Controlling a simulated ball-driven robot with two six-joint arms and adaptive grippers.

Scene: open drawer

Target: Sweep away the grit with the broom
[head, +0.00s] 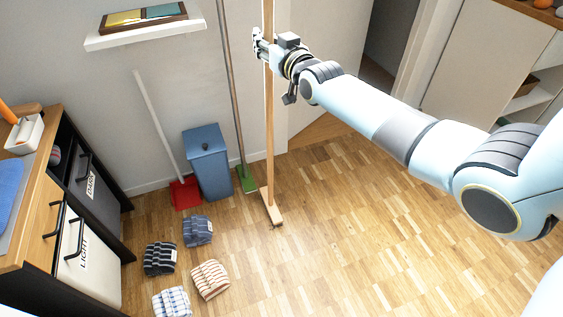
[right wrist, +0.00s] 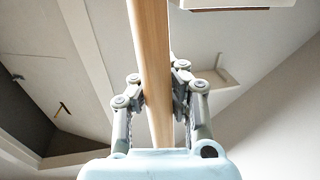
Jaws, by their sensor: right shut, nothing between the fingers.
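A wooden broom (head: 270,150) with a long pale handle stands upright on the parquet, its wooden head on the floor. My right gripper (head: 262,47) is at the upper part of this handle. In the right wrist view the handle (right wrist: 150,50) runs up between the two finger linkages of my right gripper (right wrist: 160,100). The gripper is shut, and I cannot make out a firm hold on the handle. A second broom with a green head (head: 245,180) leans on the wall behind. I cannot make out any grit. My left gripper is out of view.
A red dustpan (head: 186,193) and a blue bin (head: 208,165) stand by the wall. Several folded striped cloths (head: 210,280) lie on the floor at front left. A cabinet with laundry bins (head: 85,255) is at left. The floor (head: 360,220) at right is clear.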

